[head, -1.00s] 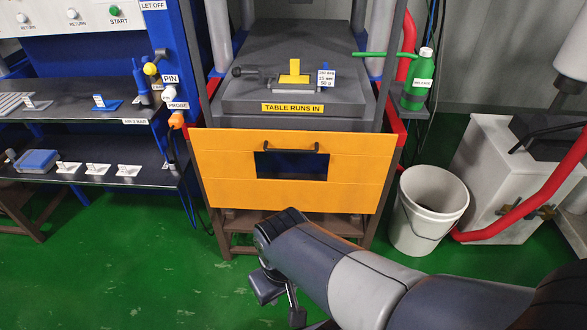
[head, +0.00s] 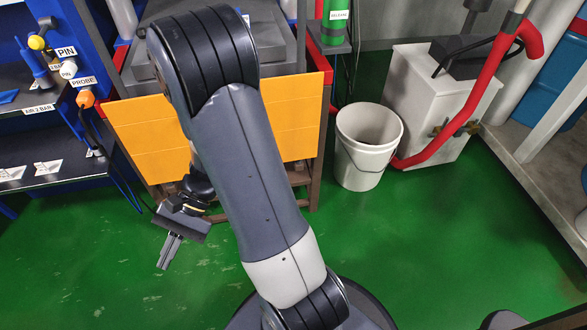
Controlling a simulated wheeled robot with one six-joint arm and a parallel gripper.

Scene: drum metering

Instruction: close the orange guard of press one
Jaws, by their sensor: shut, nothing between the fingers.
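The orange guard (head: 290,108) is a flat panel across the front of the press, low, below the level of the grey press table (head: 284,48). My arm covers its middle, so its handle and window are hidden. My gripper (head: 164,267) hangs in front of the press at the lower left, pointing down over the green floor. Its fingers are together and empty, apart from the guard.
A white bucket (head: 366,150) stands right of the press, beside a white cabinet (head: 435,105) with a red pipe (head: 460,115). Blue-framed shelves (head: 60,175) with labelled PIN and PROBE fittings are at the left. The green floor in front is clear.

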